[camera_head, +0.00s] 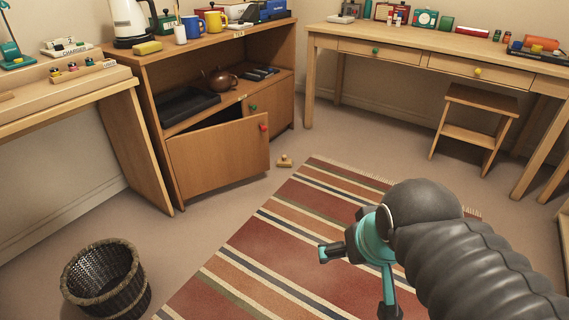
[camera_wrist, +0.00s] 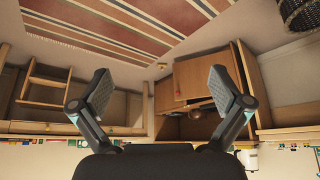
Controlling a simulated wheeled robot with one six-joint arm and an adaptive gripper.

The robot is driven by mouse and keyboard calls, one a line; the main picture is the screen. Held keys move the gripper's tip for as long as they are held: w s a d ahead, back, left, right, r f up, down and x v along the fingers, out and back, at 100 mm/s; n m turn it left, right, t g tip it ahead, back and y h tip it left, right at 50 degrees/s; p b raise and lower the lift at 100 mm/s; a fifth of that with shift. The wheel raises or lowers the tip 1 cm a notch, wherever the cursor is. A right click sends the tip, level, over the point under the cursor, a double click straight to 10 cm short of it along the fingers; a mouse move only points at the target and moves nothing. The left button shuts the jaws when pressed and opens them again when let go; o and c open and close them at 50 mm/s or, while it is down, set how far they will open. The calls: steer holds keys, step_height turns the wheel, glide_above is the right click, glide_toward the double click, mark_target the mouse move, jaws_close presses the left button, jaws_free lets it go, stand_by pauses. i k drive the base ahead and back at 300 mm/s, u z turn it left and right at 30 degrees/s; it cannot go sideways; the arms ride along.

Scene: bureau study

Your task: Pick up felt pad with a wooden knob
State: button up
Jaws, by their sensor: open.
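A small beige block with a rounded knob on top, which looks like the felt pad with a wooden knob (camera_head: 284,161), lies on the floor between the cabinet's open door and the striped rug. In the wrist view, which is upside down, the pad (camera_wrist: 162,66) shows as a small pale spot between the fingers, far off. My gripper (camera_head: 352,284) is above the rug, well apart from the pad. In the wrist view my gripper (camera_wrist: 162,84) has its two fingers spread wide with nothing between them.
The wooden cabinet (camera_head: 158,142) stands behind, one door (camera_head: 220,162) swung out near the pad. A wicker basket (camera_head: 106,284) is at lower left. A stool (camera_head: 480,110) stands by the desk (camera_head: 420,55) at right. The striped rug (camera_head: 270,235) is clear of objects.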

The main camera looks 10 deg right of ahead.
mark_target(283, 162)
steer(key=u, duration=0.55)
steer(key=i, duration=1.1)
steer(key=u, duration=0.35)
steer(key=i, duration=1.25)
steer(key=z, duration=0.85)
steer(key=i, duration=0.5)
steer(key=z, duration=0.25)
